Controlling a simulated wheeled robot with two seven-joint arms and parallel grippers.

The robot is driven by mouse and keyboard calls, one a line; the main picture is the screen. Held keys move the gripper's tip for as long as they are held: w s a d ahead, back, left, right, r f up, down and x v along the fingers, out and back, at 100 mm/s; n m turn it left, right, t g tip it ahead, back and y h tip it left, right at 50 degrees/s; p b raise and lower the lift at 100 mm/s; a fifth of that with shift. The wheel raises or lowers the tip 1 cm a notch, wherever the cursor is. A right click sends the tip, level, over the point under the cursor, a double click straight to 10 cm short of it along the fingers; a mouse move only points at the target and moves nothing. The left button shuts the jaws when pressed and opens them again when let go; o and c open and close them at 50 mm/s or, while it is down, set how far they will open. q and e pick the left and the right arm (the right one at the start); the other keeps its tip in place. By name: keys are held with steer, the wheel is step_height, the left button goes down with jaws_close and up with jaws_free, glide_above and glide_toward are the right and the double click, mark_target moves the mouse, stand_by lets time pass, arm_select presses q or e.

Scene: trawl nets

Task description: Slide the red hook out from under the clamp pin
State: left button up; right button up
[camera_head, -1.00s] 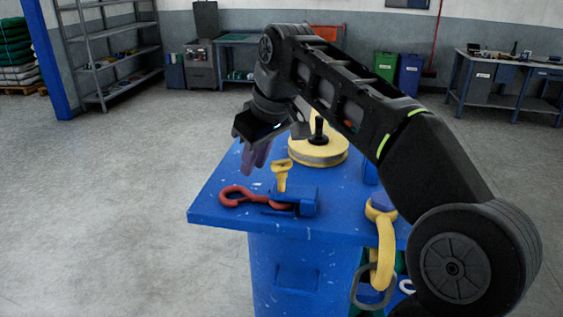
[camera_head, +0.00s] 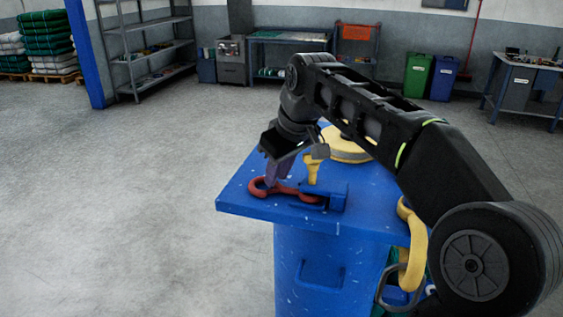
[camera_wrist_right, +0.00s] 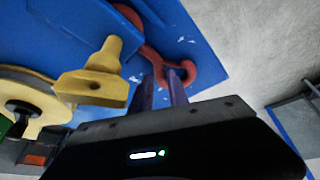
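The red hook (camera_head: 257,190) lies flat on the blue table top, with its curved end to the left and its right end at the blue clamp (camera_head: 333,197). The yellow clamp pin (camera_head: 314,168) stands upright at the clamp; it also shows large in the right wrist view (camera_wrist_right: 100,76). My right gripper (camera_head: 271,182) points down at the hook's curved end. In the right wrist view, its two purple fingers (camera_wrist_right: 163,80) are apart, with the red hook (camera_wrist_right: 186,72) at their tips. I cannot tell whether they touch it. My left gripper is not in view.
The blue table top (camera_head: 240,206) is bare at its front left corner. A yellow round spool (camera_head: 345,146) stands behind the clamp. A yellow hook-shaped piece (camera_head: 414,245) hangs at the right edge. Open floor lies to the left.

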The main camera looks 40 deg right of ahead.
steer(key=shift+w+f, duration=0.25)
steer(key=shift+f, duration=0.3)
jaws_close()
steer(key=shift+r, duration=0.1)
stand_by(1.0)
